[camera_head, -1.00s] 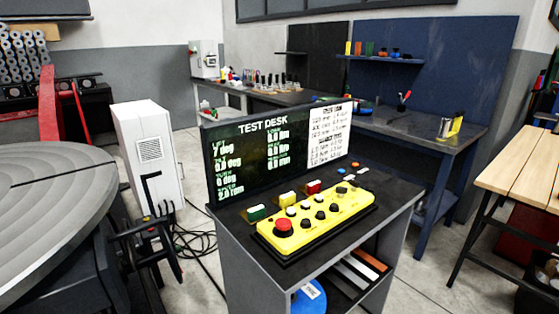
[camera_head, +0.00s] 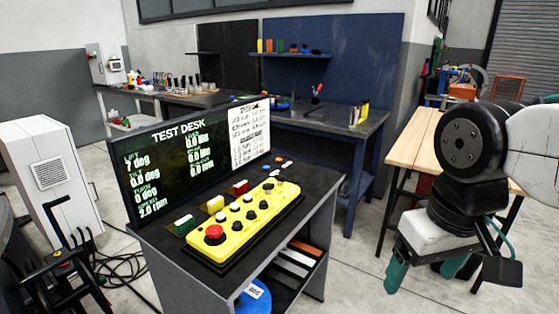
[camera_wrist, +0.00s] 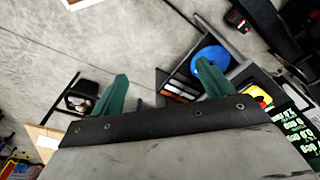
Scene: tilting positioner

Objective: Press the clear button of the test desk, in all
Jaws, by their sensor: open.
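The test desk (camera_head: 205,292) stands left of centre in the head view, with a lit screen (camera_head: 160,166) headed TEST DESK. On its top lies a yellow control box (camera_head: 232,243) with a red mushroom button (camera_head: 213,233), black knobs and small pale buttons. I cannot read which control is the clear button. My gripper (camera_head: 426,272) hangs at the right, well apart from the desk, open and empty with green fingers. In the wrist view my gripper (camera_wrist: 160,88) points over the floor, and part of the yellow box (camera_wrist: 258,94) shows at the right.
Green, yellow and red blocks stand between screen and box; small coloured pieces (camera_head: 283,166) lie behind. A wooden-topped table (camera_head: 412,140) stands behind my arm. A white cabinet (camera_head: 60,180) and cables are at the left. Floor between desk and my gripper is clear.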

